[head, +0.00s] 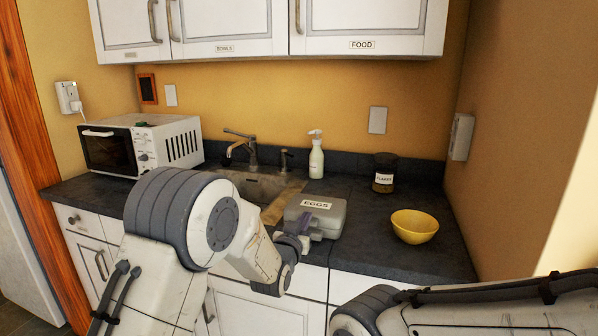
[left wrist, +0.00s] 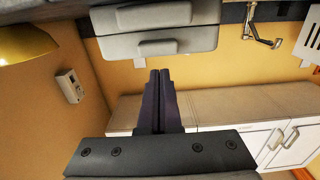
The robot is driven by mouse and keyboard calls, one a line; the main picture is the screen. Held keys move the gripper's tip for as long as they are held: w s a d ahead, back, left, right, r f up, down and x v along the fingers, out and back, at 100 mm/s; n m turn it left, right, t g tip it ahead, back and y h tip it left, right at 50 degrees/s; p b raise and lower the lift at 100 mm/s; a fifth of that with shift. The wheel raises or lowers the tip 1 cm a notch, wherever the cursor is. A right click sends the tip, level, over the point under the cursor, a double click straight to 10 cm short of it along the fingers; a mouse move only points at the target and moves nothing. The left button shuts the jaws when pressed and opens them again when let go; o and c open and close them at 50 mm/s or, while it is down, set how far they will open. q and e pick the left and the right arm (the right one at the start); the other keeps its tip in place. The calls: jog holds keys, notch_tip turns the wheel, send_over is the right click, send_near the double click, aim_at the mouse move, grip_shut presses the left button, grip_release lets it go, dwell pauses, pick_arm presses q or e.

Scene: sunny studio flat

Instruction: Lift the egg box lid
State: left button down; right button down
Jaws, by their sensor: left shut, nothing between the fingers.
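The grey egg box (head: 331,220), labelled EGGS, sits on the dark counter near its front edge, and its lid (head: 322,203) looks closed. My left gripper (head: 316,226) is at the front of the box, with its purple fingers shut and empty. In the left wrist view, which is upside down, the egg box (left wrist: 120,47) fills the top middle. The shut fingertips (left wrist: 161,72) point at its lid side, close to a grey tab (left wrist: 165,47). I cannot tell whether they touch it. My right gripper is out of view; only part of its arm shows.
A yellow bowl (head: 414,227) stands right of the box. A dark jar (head: 384,173) and a white soap bottle (head: 316,158) stand behind. The sink (head: 248,184) and tap (head: 240,146) are at left, beyond them a microwave (head: 140,146). Wall cabinets (head: 370,27) hang above.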

pick_arm(q)
jog(key=r+p, duration=0.1)
jog(key=w+r, duration=0.1)
jog(key=r, duration=0.1)
jog(key=r+p, duration=0.1)
jog(key=r, duration=0.1)
jog(key=shift+w+d+p, duration=0.2)
jog(key=shift+w+p, duration=0.05)
jog(key=shift+p, duration=0.05)
dwell(0.4)
jog(key=w+r+p, duration=0.1)
jog(key=r, duration=0.1)
jog(key=w+d+r+p, duration=0.1)
jog(key=w+r, duration=0.1)
dwell(0.7)
jog(key=shift+w, duration=0.1)
jog(key=w+r, duration=0.1)
jog(key=w+d+p, duration=0.1)
jog(key=w+r+p, duration=0.1)
jog(key=w, duration=0.1)
jog(key=shift+d+r, duration=0.2)
jog(key=shift+r, duration=0.1)
dwell(0.5)
